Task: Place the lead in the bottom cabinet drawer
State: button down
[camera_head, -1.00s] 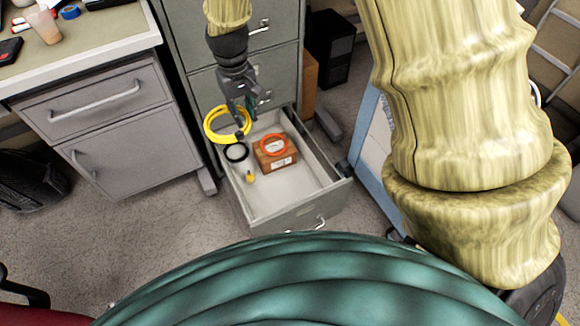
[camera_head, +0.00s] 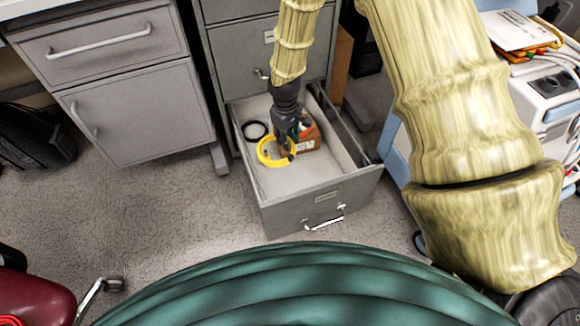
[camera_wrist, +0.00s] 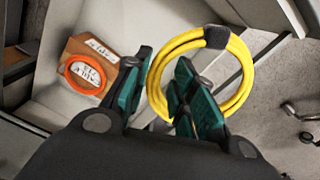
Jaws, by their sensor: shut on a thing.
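The lead is a yellow coiled loop (camera_head: 263,157) with a dark band, also in the wrist view (camera_wrist: 244,85). My gripper (camera_head: 287,148) is shut on one side of this loop, and the loop passes between its green-padded fingers in the wrist view (camera_wrist: 158,108). The bottom cabinet drawer (camera_head: 330,197) is pulled open. In the head view the loop overlaps the drawer's interior; in the wrist view its far side overlaps the drawer wall. The gap between loop and drawer floor cannot be told.
Inside the drawer are a brown box (camera_head: 306,145) with an orange ring (camera_wrist: 86,77) on it, and a black ring (camera_head: 254,131) at the back left. A grey desk cabinet (camera_head: 140,110) stands left. A blue-and-white cart (camera_head: 535,110) stands right.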

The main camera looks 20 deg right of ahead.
aim_at(292, 188)
jog(key=f+n+b, duration=0.1)
jog(key=f+b, duration=0.3)
jog(key=f, duration=0.6)
jog(key=d+f+b, duration=0.1)
jog(key=f+b, duration=0.4)
jog(key=f, duration=0.5)
jog(key=f+n+b, duration=0.1)
jog(key=f+b, duration=0.3)
jog(key=f, duration=0.6)
jog(key=shift+d+n, duration=0.3)
jog(key=c, duration=1.2)
grip_release()
notch_tip(292, 188, up, 12)
jog(key=p, duration=0.6)
jog(key=shift+s, duration=0.15)
jog(key=shift+r, duration=0.15)
